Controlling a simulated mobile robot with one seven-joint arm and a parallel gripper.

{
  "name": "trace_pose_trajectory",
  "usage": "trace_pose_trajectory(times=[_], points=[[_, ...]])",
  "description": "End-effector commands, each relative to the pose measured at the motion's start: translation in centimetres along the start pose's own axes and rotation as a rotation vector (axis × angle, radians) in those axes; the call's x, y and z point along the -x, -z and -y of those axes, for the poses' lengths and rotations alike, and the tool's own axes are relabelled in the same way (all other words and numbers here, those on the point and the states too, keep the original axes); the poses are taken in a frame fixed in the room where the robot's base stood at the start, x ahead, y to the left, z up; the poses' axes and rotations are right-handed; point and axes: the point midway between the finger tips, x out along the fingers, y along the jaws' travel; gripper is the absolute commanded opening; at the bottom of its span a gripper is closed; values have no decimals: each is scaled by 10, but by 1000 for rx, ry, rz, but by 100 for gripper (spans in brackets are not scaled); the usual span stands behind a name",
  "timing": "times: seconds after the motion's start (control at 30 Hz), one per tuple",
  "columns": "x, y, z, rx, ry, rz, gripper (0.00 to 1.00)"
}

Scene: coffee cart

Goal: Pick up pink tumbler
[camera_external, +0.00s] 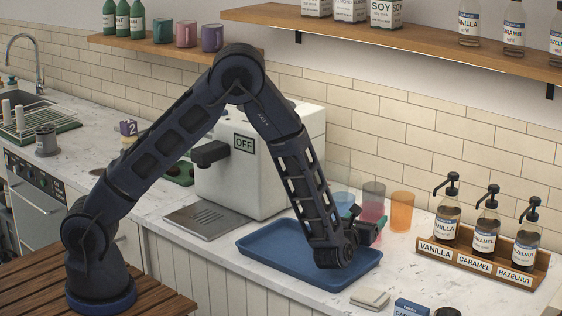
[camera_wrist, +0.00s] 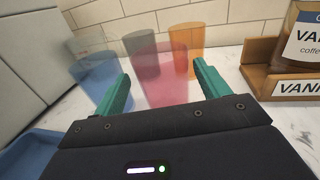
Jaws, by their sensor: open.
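The pink tumbler (camera_wrist: 165,85) is see-through and stands upright on the marble counter. In the wrist view it is in the middle, in line with the gap between my fingers. I cannot tell how deep between the fingertips it is. In the external view the pink tumbler (camera_external: 371,213) is partly hidden behind my gripper (camera_external: 366,220). My gripper in the wrist view (camera_wrist: 161,72) is open, with its green fingers apart and nothing gripped. The left finger overlaps the blue tumbler (camera_wrist: 98,75). The right finger is in front of the counter, below the orange tumbler (camera_wrist: 187,40).
A grey tumbler (camera_wrist: 143,45) stands just behind the pink one. A blue tray (camera_external: 278,255) lies under my forearm. The white coffee machine (camera_external: 250,175) is left of the tumblers. A wooden syrup rack (camera_external: 470,265) stands to the right, and a tiled wall is behind.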

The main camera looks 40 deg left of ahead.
Motion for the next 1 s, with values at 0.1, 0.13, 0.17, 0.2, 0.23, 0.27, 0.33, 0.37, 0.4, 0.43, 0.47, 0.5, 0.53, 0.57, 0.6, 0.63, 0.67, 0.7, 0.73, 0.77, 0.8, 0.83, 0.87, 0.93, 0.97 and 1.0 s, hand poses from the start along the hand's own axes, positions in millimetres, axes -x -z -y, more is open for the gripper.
trace_pose_trajectory(times=[0.1,0.13,0.17,0.2,0.23,0.27,0.33,0.37,0.4,0.43,0.47,0.5,0.53,0.57,0.6,0.63,0.67,0.7,0.73,0.77,0.8,0.83,0.87,0.93,0.97,1.0], points=[[-5,0,1,0,0,-1,74],[-7,0,1,0,0,-1,74],[-10,-1,1,0,0,0,74],[-14,-1,1,0,-1,0,74],[-18,-2,1,0,-1,1,74],[-22,-2,2,0,-1,1,74],[-32,-3,3,1,-2,1,74],[-36,-2,3,0,-2,0,74],[-42,-2,3,0,-2,0,74],[-46,-2,3,0,-1,0,74],[-49,-3,3,1,-1,1,74],[-52,-3,3,0,-1,1,74],[-53,-3,3,0,0,1,74],[-54,-3,3,0,0,0,74],[-54,-3,3,0,0,0,74],[-54,-3,3,0,1,0,74],[-53,-3,3,0,1,0,74],[-53,-3,3,0,1,0,74],[-53,-3,3,0,1,0,74],[-53,-3,3,0,1,0,70],[-53,-3,3,0,1,0,63],[-53,-3,3,0,1,0,57],[-53,-3,3,0,1,0,51],[-53,-3,3,0,1,0,37],[-53,-3,4,0,1,0,35],[-53,-3,4,0,1,0,35]])
